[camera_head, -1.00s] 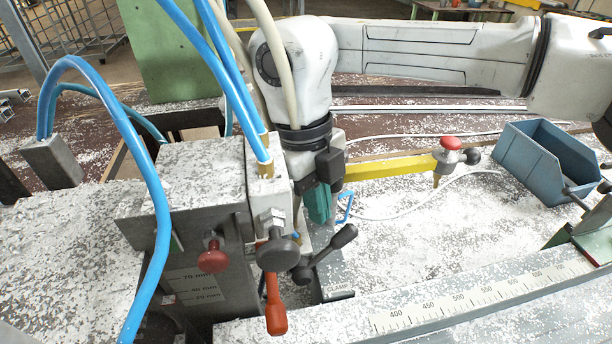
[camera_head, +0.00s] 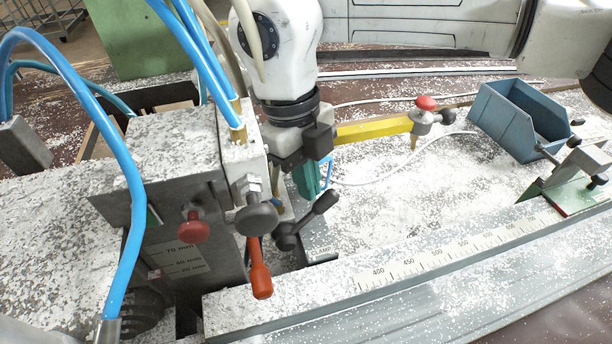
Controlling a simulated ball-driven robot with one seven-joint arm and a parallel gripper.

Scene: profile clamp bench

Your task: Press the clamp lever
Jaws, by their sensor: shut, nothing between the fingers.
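The clamp lever (camera_head: 307,217) is a black handle with a rounded knob, rising to the right from a dark hub beside a small plate lettered CLAMP (camera_head: 322,252). My gripper (camera_head: 308,184) points down just behind and above the lever's knob, with a teal part showing. Its fingertips are mostly hidden behind the grey clamp block and the lever. It looks shut with nothing in it. I cannot tell whether it touches the lever.
A red-orange handle (camera_head: 259,268), a dark round knob (camera_head: 257,218) and a red knob (camera_head: 194,226) stand left of the lever. Blue hoses (camera_head: 128,180) arch at the left. A yellow bar (camera_head: 372,130) and blue bin (camera_head: 522,120) lie right. A scale rail (camera_head: 440,262) runs in front.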

